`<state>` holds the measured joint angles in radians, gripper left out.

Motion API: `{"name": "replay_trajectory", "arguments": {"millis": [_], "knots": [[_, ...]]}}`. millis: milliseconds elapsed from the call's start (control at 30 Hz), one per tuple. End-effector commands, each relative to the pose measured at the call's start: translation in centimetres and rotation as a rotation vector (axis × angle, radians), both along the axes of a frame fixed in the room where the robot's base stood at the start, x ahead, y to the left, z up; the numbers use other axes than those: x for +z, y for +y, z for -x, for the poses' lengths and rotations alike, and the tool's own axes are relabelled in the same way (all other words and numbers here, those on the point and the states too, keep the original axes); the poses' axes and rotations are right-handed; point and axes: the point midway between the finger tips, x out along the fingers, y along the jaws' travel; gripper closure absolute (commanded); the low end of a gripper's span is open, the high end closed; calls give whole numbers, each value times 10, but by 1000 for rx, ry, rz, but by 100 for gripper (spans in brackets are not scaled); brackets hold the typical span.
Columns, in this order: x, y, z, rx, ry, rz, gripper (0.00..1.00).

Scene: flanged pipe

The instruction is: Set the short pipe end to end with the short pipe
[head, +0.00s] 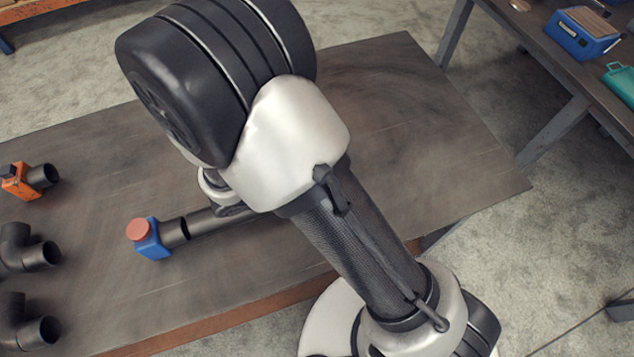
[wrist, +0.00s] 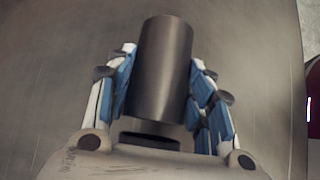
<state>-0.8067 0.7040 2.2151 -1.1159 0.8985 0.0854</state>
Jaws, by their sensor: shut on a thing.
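In the wrist view my gripper (wrist: 165,95) is shut on a dark grey short pipe (wrist: 163,60), its blue-padded fingers on both sides. The pipe's upper end sticks out past the fingers. I cannot tell whether the two touch.
Several dark pipe fittings, an elbow (head: 40,252) among them, lie along the left of the brown table (head: 420,130). An orange clamp (head: 18,182) with a pipe stub is above them. A second bench (head: 556,50) stands at upper right. The table's right part is clear.

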Motion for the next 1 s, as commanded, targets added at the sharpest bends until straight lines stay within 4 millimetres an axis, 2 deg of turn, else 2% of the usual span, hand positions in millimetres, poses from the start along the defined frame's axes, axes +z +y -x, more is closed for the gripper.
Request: {"name": "replay_trajectory", "arguments": {"millis": [267,300,500,600,1000], "knots": [[-2,0,0,0,-2,1,93],[-2,0,0,0,-1,0,51],[-1,0,0,0,-1,0,38],[-1,0,0,0,-1,0,32],[5,1,0,1,-2,-1,32]]}}
